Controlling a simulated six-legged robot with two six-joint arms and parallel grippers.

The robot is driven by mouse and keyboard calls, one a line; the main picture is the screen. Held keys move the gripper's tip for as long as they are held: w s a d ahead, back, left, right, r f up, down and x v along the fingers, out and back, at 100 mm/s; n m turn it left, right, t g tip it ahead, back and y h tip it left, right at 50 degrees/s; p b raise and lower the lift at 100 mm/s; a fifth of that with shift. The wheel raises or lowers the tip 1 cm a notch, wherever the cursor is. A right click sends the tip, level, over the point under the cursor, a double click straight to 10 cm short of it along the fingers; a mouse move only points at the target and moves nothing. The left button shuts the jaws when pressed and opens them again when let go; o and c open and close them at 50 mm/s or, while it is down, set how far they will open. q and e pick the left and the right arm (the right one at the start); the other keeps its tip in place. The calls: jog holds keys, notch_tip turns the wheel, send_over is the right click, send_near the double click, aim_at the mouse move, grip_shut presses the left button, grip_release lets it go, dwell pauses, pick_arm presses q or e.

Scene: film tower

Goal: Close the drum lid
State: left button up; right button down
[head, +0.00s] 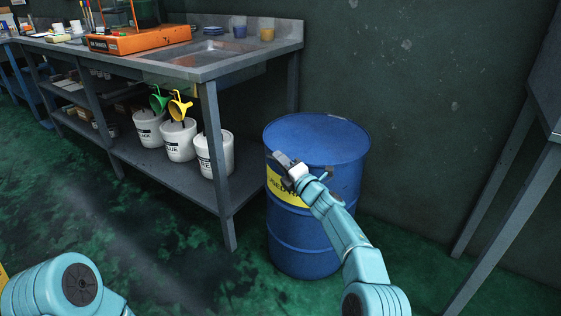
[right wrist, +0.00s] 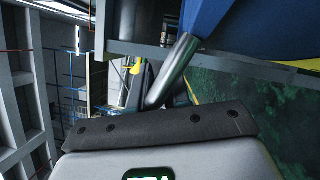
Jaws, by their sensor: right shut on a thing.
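The blue drum (head: 305,238), with a yellow label partly covered by my gripper, stands upright on the floor right of the bench. Its round blue lid (head: 318,135) lies flat across the top in the head view; whether it is fully seated I cannot tell. My right gripper (head: 284,162) is at the drum's front, just below the top rim. It is shut on a grey metal bar (right wrist: 174,72), seen in the right wrist view running up toward the blue drum (right wrist: 210,12). The far end of the bar is unclear. My left gripper is out of view.
A metal bench (head: 228,67) with a sink stands left of the drum. White buckets (head: 179,142) with green and yellow funnels stand on its lower shelf. A grey frame (head: 500,170) stands at the right. The green floor (head: 150,240) in front is clear.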

jog(key=shift+f, duration=0.6)
jog(key=c, duration=1.2)
grip_release()
jog(key=shift+o, duration=0.2)
jog(key=shift+r, duration=0.25)
jog(key=shift+s+d, duration=0.1)
